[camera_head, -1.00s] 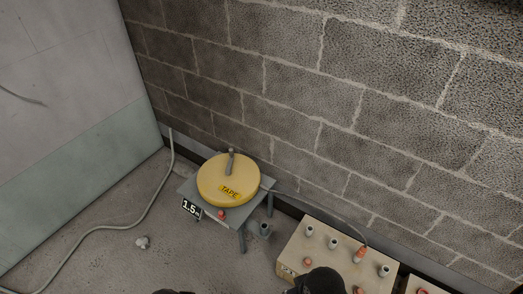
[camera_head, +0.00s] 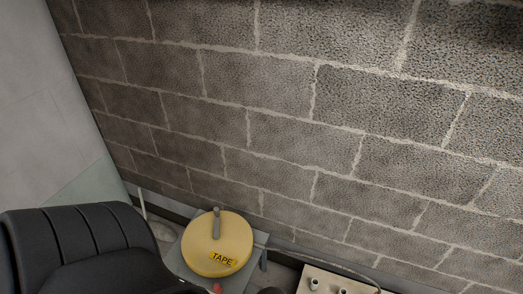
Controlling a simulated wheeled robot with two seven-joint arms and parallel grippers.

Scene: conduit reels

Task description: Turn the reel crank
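The round yellow reel (camera_head: 212,247), labelled TAPE, lies flat on a small grey table (camera_head: 180,262) in the lower part of the head view. Its grey crank handle (camera_head: 216,222) stands up from the top, near the far edge. A black ribbed part of my own body fills the lower left corner and covers the table's near left side. Neither gripper shows in this view, and nothing is seen touching the crank.
A beige box (camera_head: 318,282) with conduit stubs stands right of the table, cut off by the bottom edge. A grey cable (camera_head: 300,256) runs from the reel towards it. A block wall (camera_head: 300,120) rises close behind. A red knob (camera_head: 217,288) shows below the reel.

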